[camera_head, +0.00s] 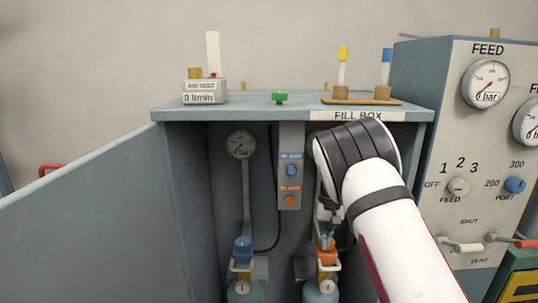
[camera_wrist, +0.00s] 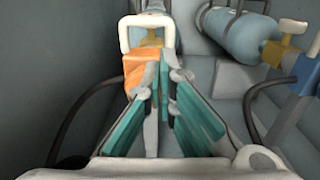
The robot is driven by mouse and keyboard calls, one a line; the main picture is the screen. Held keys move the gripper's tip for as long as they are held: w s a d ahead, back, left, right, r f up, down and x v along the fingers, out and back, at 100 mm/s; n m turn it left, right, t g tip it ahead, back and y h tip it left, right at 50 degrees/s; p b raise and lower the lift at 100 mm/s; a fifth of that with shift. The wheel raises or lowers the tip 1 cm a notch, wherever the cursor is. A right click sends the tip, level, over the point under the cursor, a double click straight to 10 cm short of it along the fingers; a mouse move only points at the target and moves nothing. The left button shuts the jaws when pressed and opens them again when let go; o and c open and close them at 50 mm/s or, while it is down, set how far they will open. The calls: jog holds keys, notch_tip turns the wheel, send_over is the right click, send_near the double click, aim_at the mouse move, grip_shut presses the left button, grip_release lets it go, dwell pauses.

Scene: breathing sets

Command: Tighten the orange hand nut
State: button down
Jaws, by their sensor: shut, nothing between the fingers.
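The orange hand nut (camera_head: 327,257) sits at the top of the right cylinder inside the fill box. In the wrist view it shows as an orange block (camera_wrist: 135,68) left of and behind my fingertips, below a white yoke (camera_wrist: 146,22). My gripper (camera_head: 326,236) points down just above the nut in the head view. In the wrist view its teal-padded fingers (camera_wrist: 162,68) come together at the tips with nothing between them. The fingertips are close to the nut; I cannot tell whether they touch it. My arm hides part of the box's right side.
A blue hand nut (camera_head: 243,245) tops the left cylinder (camera_head: 245,292). A black hose (camera_wrist: 85,100) runs from the orange nut's side. A button panel (camera_head: 290,178) stands between the cylinders. The box walls and open door (camera_head: 90,230) bound the space; the gauge cabinet (camera_head: 450,140) stands right.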

notch_tip(320, 180, down, 2)
jog(key=shift+s+f+b, duration=0.1)
jog(key=shift+f+b, duration=0.05)
jog(key=shift+b, duration=0.25)
